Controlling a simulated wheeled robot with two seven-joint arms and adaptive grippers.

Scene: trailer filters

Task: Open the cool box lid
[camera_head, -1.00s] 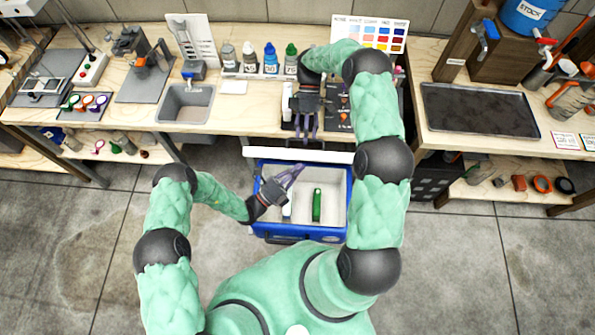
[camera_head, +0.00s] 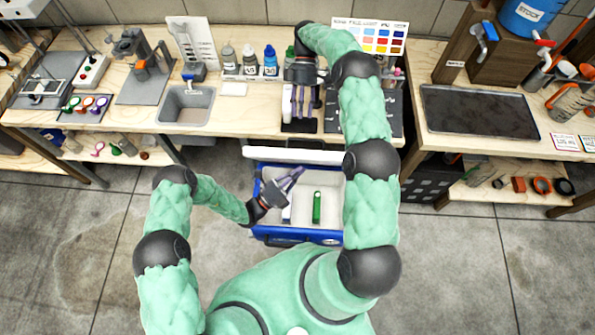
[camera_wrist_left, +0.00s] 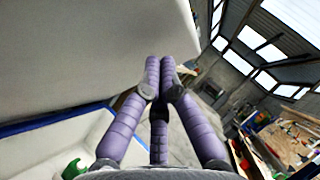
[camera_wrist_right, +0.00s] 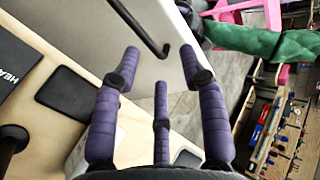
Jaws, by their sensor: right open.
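The blue cool box (camera_head: 297,239) stands on the floor in front of the bench. Its pale inside shows, with a green item (camera_head: 317,207) and a partly hidden white-and-blue item (camera_head: 287,212) in it. The white lid (camera_head: 318,156) stands raised along the box's bench side, seen nearly edge-on; its broad white face fills the upper left of the left wrist view (camera_wrist_left: 90,50). My left gripper (camera_head: 297,174) is over the box opening, close to the lid, fingertips together and empty. My right gripper (camera_head: 301,115) is open and empty above the bench, beyond the lid.
The bench (camera_head: 240,112) carries a grey basin (camera_head: 186,104), several bottles (camera_head: 270,61) and a colour chart (camera_head: 370,36). A black tray (camera_head: 480,110) lies on the right bench. The grey floor left and right of the box is clear.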

